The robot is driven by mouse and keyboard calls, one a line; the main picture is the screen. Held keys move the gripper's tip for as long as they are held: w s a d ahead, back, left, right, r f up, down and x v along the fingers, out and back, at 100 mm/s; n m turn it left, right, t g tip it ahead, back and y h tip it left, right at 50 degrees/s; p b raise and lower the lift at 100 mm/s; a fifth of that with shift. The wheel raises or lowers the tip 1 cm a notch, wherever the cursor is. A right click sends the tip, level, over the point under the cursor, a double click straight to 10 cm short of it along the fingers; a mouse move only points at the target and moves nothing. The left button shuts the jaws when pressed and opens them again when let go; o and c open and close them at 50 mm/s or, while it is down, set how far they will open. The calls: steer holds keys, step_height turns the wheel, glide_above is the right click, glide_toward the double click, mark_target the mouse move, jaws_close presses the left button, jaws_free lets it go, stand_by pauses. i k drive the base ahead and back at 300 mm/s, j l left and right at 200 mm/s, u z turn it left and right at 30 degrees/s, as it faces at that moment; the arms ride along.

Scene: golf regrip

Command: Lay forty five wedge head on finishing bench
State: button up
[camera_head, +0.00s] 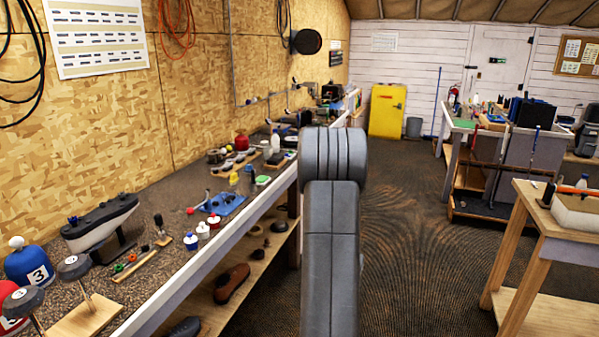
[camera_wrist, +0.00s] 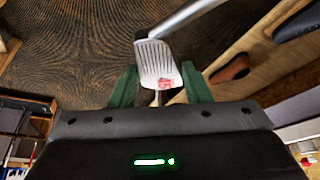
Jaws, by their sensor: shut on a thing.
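In the wrist view my gripper (camera_wrist: 160,78), with green fingers, is shut on the wedge head (camera_wrist: 157,62). The head is silver with a grooved face and a red mark near its lower edge. A grey shaft or neck runs from it to the upper right. The dark patterned floor shows behind it. In the head view my own arm hides the gripper and the wedge head. I cannot tell which of the benches is the finishing bench.
A long dark-topped bench (camera_head: 150,205) along the left wall holds bottles, tools and club heads, with a shelf below. A wooden table (camera_head: 540,215) with a white box (camera_head: 577,211) stands at right. A yellow cabinet (camera_head: 387,110) stands at the back. Floor between is clear.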

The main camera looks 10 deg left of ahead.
mark_target(182, 222)
steer(key=i+u, duration=0.25)
steer(key=i, duration=0.2)
steer(key=i+l+u, duration=0.3)
steer(key=i, duration=0.15)
steer(key=i+l+u, duration=0.25)
steer(key=i, duration=0.2)
